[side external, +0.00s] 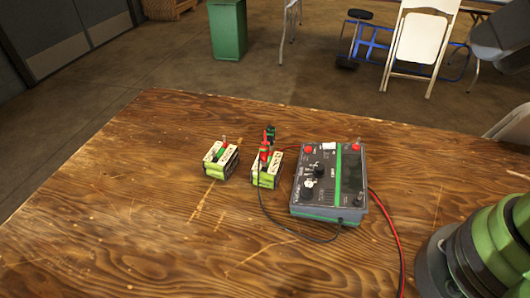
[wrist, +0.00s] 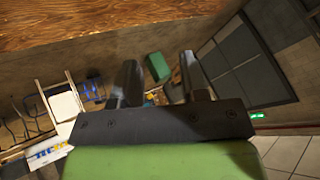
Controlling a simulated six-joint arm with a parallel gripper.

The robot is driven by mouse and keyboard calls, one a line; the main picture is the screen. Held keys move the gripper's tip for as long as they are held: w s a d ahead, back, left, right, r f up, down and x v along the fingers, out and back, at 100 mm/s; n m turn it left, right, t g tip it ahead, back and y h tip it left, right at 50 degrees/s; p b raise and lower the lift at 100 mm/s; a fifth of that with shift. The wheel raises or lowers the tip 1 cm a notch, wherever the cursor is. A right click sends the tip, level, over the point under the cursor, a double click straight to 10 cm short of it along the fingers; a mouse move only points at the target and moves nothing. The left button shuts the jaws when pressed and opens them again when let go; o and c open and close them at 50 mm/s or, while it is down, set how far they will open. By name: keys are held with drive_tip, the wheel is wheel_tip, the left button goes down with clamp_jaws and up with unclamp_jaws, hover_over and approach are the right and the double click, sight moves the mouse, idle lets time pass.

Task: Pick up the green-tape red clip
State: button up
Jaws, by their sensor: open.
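The red clip (side external: 264,153) stands upright at the middle battery block (side external: 265,171) on the wooden table in the side external view. My gripper (wrist: 158,75) is open and empty in the wrist view, pointing away from the table toward the room. In the side external view only part of my green arm shows at the right edge, well apart from the clips. The clips are not in the wrist view.
A grey charger box (side external: 330,182) with red knobs and a green stripe sits right of the blocks, with black and red cables. Another battery block (side external: 220,160) sits to the left. The table (side external: 130,220) is clear at the front and left.

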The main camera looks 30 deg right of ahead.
drive_tip(key=shift+c, duration=1)
